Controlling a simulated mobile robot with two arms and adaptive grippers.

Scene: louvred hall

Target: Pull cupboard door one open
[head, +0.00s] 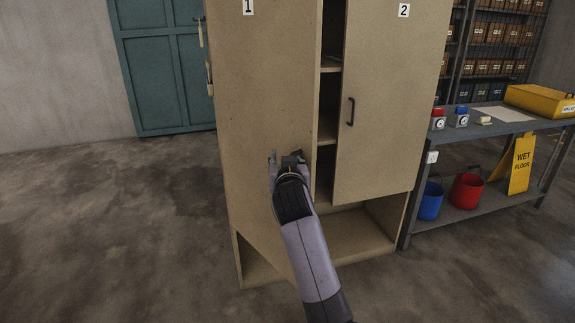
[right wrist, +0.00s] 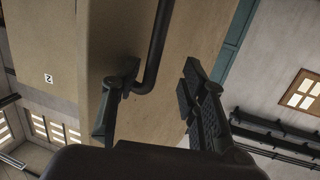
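Cupboard door one (head: 265,90), marked 1, is the left door of a tan cupboard and stands partly open, with shelves showing beside its free edge. My right gripper (head: 286,160) is at the lower free-edge side of this door. In the right wrist view its fingers (right wrist: 150,105) are apart, with a dark bar handle (right wrist: 158,45) reaching between them and a clear gap on the right. The handle's lower end is close to the left finger; I cannot tell if they touch. In the head view this handle is hidden behind the gripper. My left gripper is out of view.
Door two (head: 385,110), with a black handle (head: 350,111), is to the right. A grey workbench (head: 480,135) stands right of the cupboard, with a blue bucket (head: 430,201) and a red bucket (head: 466,190) on its lower shelf. The floor at left is clear.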

